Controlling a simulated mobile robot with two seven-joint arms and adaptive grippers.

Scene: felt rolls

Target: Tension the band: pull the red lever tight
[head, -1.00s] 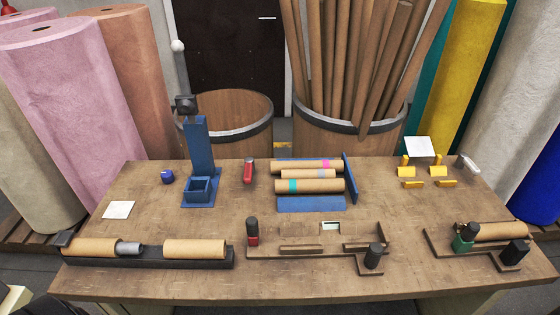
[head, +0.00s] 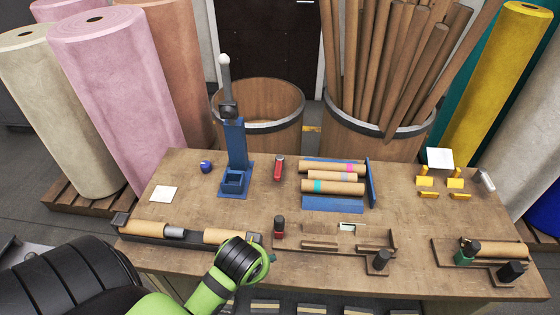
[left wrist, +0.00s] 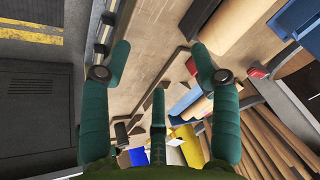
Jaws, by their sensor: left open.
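The red lever (head: 279,228), a red upright piece with a black knob, stands at the left end of a brown wooden fixture (head: 335,247) on the table. A small red patch beside the right finger in the left wrist view (left wrist: 191,66) appears to be this lever. My left arm reaches over the table's front edge, just left of the fixture. A fingertip of my left gripper (head: 270,259) shows past the wrist; the rest is hidden. In the left wrist view my left gripper (left wrist: 160,50) has its teal fingers spread, with nothing between them. My right gripper is not in view.
A dark tray with brown rolls (head: 149,228) lies left of the lever. A second fixture with a green lever (head: 463,256) stands at the right. Behind are a red tool (head: 279,168), a blue rack (head: 334,205) and a blue stand (head: 236,150).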

